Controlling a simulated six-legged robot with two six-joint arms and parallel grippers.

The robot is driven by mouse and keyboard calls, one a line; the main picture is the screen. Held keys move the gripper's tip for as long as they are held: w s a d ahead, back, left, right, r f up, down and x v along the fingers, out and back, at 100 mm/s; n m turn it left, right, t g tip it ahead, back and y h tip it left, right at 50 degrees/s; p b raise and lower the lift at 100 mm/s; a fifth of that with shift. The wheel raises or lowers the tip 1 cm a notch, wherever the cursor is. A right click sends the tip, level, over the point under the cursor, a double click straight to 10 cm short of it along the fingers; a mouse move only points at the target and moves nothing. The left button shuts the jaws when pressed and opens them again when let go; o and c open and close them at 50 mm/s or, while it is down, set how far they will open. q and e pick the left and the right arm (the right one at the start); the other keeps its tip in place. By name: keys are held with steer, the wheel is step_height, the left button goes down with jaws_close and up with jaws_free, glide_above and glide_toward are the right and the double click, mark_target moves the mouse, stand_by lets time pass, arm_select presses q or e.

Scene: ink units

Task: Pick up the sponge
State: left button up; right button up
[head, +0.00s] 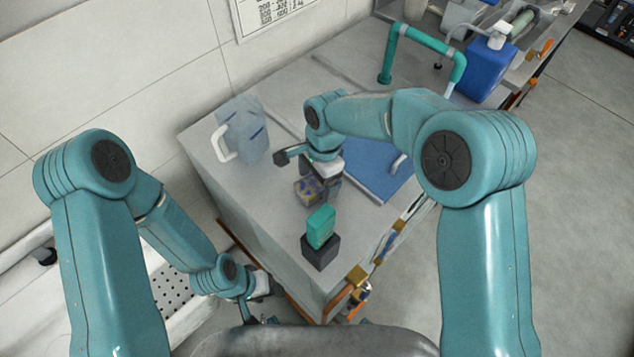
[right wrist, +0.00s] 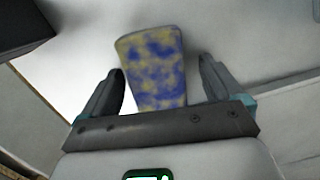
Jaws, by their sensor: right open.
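The sponge (head: 308,190) is a block mottled blue and yellow, lying on the grey counter. In the right wrist view the sponge (right wrist: 153,68) shows between and beyond my two fingers, with gaps on both sides. My right gripper (right wrist: 160,85) is open. In the head view my right gripper (head: 324,187) is low over the counter by the sponge and partly covers it. My left gripper (head: 262,305) is low at the counter's near left side, away from the sponge; its fingers are too small to judge.
A teal block (head: 321,226) on a dark block (head: 320,252) stands near the sponge toward the front edge. A grey-blue jug (head: 245,130) stands behind left. A blue mat (head: 378,172) lies to the right. A teal tap (head: 425,40) and blue bottle (head: 486,72) are farther back.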

steer(key=shift+s+d+r, duration=0.15)
steer(key=shift+s, duration=0.1)
steer(key=c, duration=0.3)
steer(key=shift+s, duration=0.1)
steer(key=c, duration=0.5)
steer(key=shift+c, duration=1.1)
steer(key=shift+w, duration=0.25)
steer(key=shift+s, duration=0.1)
steer(key=shift+r, duration=0.5)
step_height(320, 180, up, 19)
